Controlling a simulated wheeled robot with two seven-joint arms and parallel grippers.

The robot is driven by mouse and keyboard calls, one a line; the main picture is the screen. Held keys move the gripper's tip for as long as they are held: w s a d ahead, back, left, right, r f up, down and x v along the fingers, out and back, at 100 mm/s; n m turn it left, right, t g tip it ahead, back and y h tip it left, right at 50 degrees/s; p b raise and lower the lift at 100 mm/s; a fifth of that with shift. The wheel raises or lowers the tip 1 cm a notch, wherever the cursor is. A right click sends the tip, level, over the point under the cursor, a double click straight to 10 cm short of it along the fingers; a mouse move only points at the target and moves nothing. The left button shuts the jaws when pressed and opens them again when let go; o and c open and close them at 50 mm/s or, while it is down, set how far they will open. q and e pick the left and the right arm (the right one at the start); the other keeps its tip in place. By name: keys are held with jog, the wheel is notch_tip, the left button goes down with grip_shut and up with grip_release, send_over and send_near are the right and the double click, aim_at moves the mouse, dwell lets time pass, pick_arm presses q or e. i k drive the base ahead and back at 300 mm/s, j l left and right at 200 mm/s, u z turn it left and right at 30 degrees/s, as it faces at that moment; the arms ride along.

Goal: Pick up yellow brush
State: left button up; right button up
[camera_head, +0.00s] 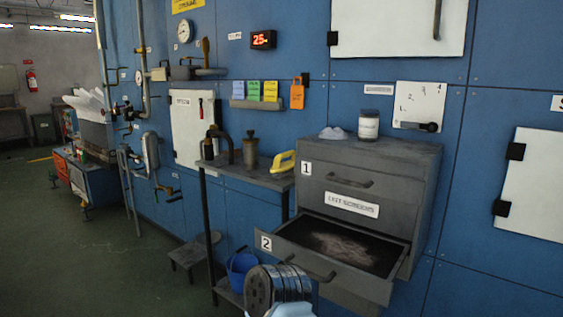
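The yellow brush (283,161) lies on the narrow dark shelf (243,179), at its right end close to the grey drawer cabinet. It looks like a yellow handled block; its bristles cannot be made out. Nothing is touching it from my side. Neither of my grippers' fingertips can be seen in the head view. A grey ribbed round part with a pale blue piece shows at the bottom edge, well below the brush, and I cannot tell which part it is.
The grey cabinet (381,158) has drawer 2 (310,265) pulled open, with dark and pale powdery contents. A jar (369,125) stands on the cabinet top. A dark pipe fitting (219,143) and a brown canister (250,151) stand left of the brush. A blue bucket (240,270) sits below.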

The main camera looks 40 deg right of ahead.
aim_at(277, 167)
jog(key=i+u, duration=0.2)
jog(key=i, duration=0.45)
jog(key=i+l+u, duration=0.2)
jog(key=i, duration=1.15)
jog(key=i+z, duration=0.1)
jog(key=z, duration=0.85)
jog(key=i+j+z, duration=0.15)
jog(key=z, duration=0.35)
jog(key=j+z, duration=0.1)
jog(key=z, duration=0.4)
jog(key=i+j+z, duration=0.1)
jog(key=z, duration=0.4)
